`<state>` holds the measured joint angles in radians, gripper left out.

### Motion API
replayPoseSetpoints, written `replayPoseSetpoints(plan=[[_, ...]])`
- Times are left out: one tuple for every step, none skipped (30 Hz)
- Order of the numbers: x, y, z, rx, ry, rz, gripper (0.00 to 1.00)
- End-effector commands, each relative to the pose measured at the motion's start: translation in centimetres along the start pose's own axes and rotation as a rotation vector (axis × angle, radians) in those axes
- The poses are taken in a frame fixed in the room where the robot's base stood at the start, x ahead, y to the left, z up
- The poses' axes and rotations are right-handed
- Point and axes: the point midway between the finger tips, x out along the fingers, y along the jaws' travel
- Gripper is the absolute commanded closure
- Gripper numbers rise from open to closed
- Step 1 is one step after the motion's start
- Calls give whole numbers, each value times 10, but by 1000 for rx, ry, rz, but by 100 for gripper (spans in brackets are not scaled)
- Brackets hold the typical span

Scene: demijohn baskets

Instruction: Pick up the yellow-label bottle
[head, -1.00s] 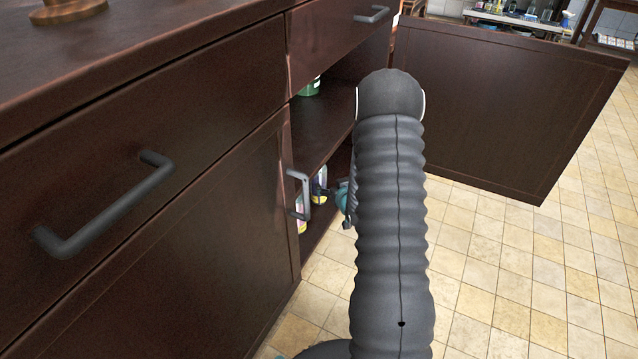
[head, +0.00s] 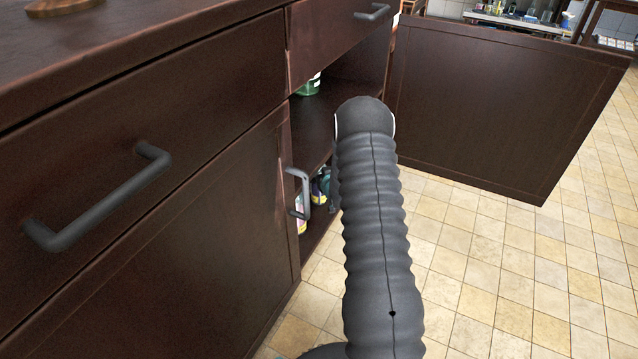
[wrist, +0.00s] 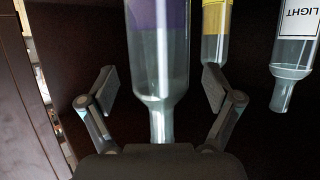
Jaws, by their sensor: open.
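The yellow-label bottle (wrist: 216,20) shows in the wrist view as clear glass with a yellow label, upside down in the picture, partly covered by the right finger. My gripper (wrist: 158,78) is open. A purple-label bottle (wrist: 157,50) appears between its fingers, its neck pointing towards the palm; I cannot tell whether they touch. The yellow-label bottle lies right of this one and seems farther away. In the head view my arm hides most of the gripper, and small parts of bottles (head: 318,192) show in the lower cabinet.
A bottle with a white "LIGHT" label (wrist: 293,55) is at the right of the wrist view. The open cabinet has a shelf (head: 312,128) with a green container (head: 308,87). Its door (head: 500,110) stands open at the right. Tiled floor (head: 480,260) is clear.

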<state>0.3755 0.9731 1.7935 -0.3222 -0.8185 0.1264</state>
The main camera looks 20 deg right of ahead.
Motion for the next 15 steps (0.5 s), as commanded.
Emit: replayPoseSetpoints(plan=[[7,0,2,0,0,0,10],[10,0,1,0,0,0,10],[14,0,1,0,0,0,10],[16,0,1,0,0,0,10],[17,0,0,0,0,0,10],[18,0,0,0,0,0,10],[19,0,0,0,0,0,10],[19,0,0,0,0,0,10],[19,0,0,0,-1,0,10],[19,0,0,0,-1,0,10],[19,0,0,0,-1,0,10],[19,0,0,0,-1,0,10],[19,0,0,0,-1,0,10],[19,0,0,0,-1,0,18],[19,0,0,0,-1,0,28]])
